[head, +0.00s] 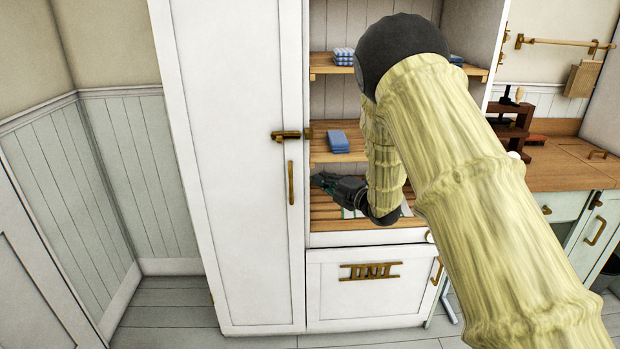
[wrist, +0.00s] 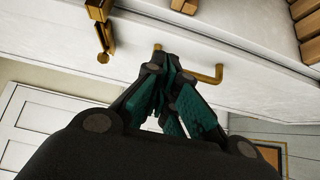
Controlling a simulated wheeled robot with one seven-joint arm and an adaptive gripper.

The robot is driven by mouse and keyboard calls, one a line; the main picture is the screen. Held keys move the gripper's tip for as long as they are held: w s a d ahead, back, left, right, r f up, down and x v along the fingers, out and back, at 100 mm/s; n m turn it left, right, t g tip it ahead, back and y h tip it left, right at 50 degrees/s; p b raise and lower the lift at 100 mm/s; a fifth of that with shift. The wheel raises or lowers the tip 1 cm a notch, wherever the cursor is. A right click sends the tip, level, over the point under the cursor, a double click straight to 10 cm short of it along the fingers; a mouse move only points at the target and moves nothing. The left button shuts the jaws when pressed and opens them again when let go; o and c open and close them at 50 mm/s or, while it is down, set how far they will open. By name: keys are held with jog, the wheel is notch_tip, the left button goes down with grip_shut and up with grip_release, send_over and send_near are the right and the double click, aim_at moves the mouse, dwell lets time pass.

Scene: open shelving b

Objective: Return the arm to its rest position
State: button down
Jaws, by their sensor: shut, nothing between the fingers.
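My gripper (head: 322,181) is in front of the open shelving in the head view, pointing left toward the tall white cabinet door (head: 238,150). In the wrist view my gripper (wrist: 168,62) has its fingers together, with nothing between them. Behind the fingertips shows the brass door handle (wrist: 212,75); I cannot tell whether they touch it. The same handle (head: 291,183) is just left of my gripper in the head view. My arm crosses the head view from the lower right and hides part of the shelves.
A brass latch (head: 287,135) sits above the handle. Blue folded cloths (head: 338,141) lie on a wooden shelf, with more (head: 343,56) higher up. A white drawer front (head: 366,287) is below. A wooden counter (head: 560,168) is at right. Floor at lower left is clear.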

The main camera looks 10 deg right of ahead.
jog(key=s+d+f+m+g+h, duration=0.35)
jog(key=s+f+m, duration=0.45)
jog(key=s+f, duration=0.7)
jog(key=s+d+f+m+g+h, duration=0.2)
jog(key=s+d+f+m+h, duration=0.25)
jog(key=s+f+m, duration=1)
jog(key=s+f+m+g+h, duration=0.1)
jog(key=s+f+g, duration=0.2)
jog(key=s, duration=0.8)
jog(key=s+f+m+g, duration=0.1)
jog(key=s+f+g, duration=0.2)
jog(key=s+f, duration=0.3)
jog(key=s+f+m+g+h, duration=0.1)
jog(key=s+f+g, duration=0.2)
jog(key=s, duration=1.3)
jog(key=shift+s+a+f+h, duration=0.2)
jog(key=shift+a+f+h, duration=0.15)
jog(key=shift+f, duration=0.45)
